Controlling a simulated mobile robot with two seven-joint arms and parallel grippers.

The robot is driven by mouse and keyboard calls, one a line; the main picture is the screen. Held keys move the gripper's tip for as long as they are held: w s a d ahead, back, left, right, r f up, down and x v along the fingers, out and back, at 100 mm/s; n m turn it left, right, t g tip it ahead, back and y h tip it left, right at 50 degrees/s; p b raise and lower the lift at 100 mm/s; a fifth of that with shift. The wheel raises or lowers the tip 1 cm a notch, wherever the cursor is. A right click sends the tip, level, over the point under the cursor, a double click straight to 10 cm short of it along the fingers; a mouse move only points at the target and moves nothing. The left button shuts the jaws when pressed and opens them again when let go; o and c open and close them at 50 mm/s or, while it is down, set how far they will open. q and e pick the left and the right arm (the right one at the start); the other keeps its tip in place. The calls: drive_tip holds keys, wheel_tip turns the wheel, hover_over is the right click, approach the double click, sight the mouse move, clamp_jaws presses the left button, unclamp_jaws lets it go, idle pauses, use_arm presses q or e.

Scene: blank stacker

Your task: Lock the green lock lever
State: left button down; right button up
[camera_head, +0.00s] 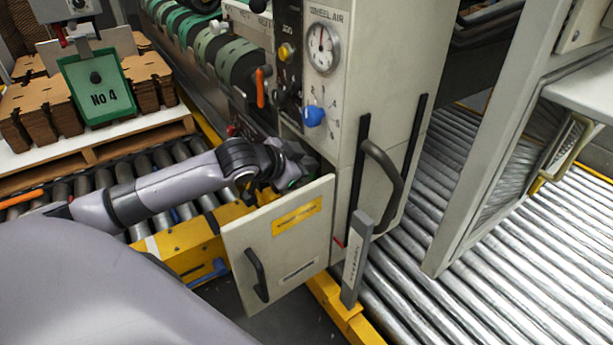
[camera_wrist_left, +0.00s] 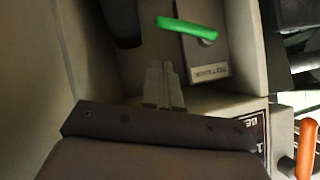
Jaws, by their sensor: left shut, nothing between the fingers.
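The green lever (camera_wrist_left: 187,27) shows in the left wrist view as a slanted bar on a grey plate with a label, inside a pale machine recess. My left gripper (camera_wrist_left: 163,75) is shut and empty. Its fingertips point towards the grey plate, a little below and left of the lever in that picture, and appear apart from it. In the head view my left gripper (camera_head: 290,172) reaches behind the open cream door panel, which largely hides the lever. My right gripper is not in view.
The open door panel (camera_head: 282,235) stands close in front of my left gripper. The control panel with a gauge (camera_head: 321,48) and blue knob (camera_head: 313,116) is just above. An orange handle (camera_wrist_left: 306,150) is at lower right in the wrist view. Rollers (camera_head: 480,255) lie right.

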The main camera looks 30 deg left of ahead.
use_arm(q)
drive_tip(key=f, duration=0.1)
drive_tip(key=w+f+b, duration=0.1)
drive_tip(key=a+f, duration=0.1)
drive_tip(key=shift+w+f, duration=0.2)
drive_tip(key=shift+f, duration=0.2)
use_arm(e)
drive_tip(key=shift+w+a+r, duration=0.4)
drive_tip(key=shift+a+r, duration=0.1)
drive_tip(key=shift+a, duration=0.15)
use_arm(q)
drive_tip(key=shift+f, duration=0.15)
drive_tip(key=shift+f+y, duration=0.1)
drive_tip(key=shift+y, duration=0.2)
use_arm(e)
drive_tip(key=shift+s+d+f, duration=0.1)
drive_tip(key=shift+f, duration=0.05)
